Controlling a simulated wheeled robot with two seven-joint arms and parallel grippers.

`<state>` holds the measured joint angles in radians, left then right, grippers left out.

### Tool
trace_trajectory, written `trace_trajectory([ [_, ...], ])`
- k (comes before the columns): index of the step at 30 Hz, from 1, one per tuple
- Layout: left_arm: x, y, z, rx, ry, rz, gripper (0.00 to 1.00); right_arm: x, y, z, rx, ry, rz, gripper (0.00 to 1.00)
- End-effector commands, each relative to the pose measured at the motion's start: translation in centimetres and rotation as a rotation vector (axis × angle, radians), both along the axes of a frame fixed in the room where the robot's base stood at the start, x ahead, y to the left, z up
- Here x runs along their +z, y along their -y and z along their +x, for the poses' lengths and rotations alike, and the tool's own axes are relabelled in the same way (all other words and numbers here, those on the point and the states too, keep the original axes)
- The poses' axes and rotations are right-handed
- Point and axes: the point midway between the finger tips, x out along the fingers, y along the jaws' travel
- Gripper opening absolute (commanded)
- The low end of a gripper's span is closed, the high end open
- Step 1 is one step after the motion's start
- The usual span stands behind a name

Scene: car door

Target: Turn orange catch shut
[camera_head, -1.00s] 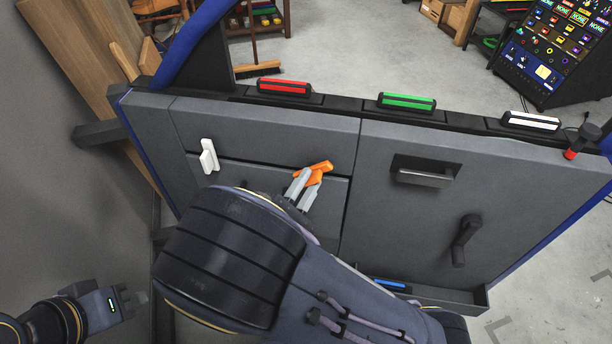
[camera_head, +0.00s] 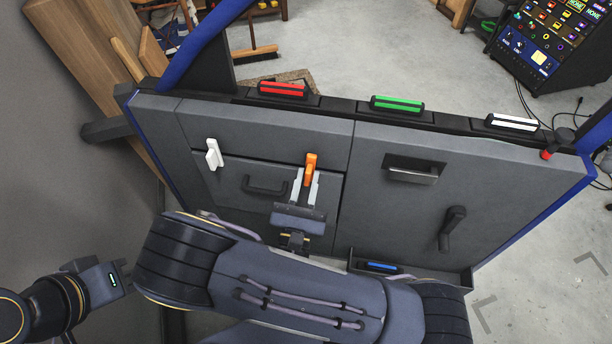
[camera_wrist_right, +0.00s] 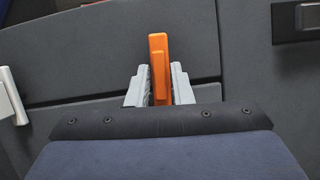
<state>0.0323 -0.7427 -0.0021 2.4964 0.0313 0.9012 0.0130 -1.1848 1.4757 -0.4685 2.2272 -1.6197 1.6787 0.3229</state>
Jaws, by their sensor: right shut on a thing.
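The orange catch (camera_head: 311,162) is on the grey door panel, at the top right of a small compartment lid. It stands upright in the head view. In the right wrist view the catch (camera_wrist_right: 159,62) also points up, between the two grey fingers. My right gripper (camera_head: 308,187) is shut on the lower part of the orange catch, which hides that part. It also shows in the right wrist view (camera_wrist_right: 159,88). My left gripper (camera_head: 119,283) is at the lower left, away from the door. Whether its jaws are open does not show clearly.
A white catch (camera_head: 213,154) is at the lid's left, and a dark handle (camera_head: 264,185) is on the lid. A pull handle (camera_head: 412,172) and a crank lever (camera_head: 452,228) are to the right. Red, green and white blocks line the door's top edge.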

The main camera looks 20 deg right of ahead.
Motion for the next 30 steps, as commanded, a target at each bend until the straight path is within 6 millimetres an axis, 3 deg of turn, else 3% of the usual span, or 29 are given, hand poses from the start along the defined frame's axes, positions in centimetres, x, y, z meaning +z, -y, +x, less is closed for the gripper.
trace_trajectory([
  [22,0.79,0.00,0.00,0.000,0.000,0.000,0.00,-0.08,0.07,-0.01,0.000,-0.042,-0.082,0.00],
  [23,0.79,0.00,0.00,0.000,0.000,0.000,0.00,-0.09,0.06,-0.02,0.000,-0.042,-0.082,0.21],
  [24,0.78,-0.01,0.00,0.000,0.000,0.000,0.00,-0.07,0.07,-0.01,0.000,-0.042,-0.082,0.26],
  [26,0.78,-0.01,0.00,0.000,0.000,0.000,0.00,-0.06,0.06,-0.02,0.000,-0.042,-0.082,0.33],
  [30,0.79,0.00,0.00,0.000,0.000,0.000,0.00,-0.05,0.05,-0.02,0.000,-0.041,-0.081,0.33],
])
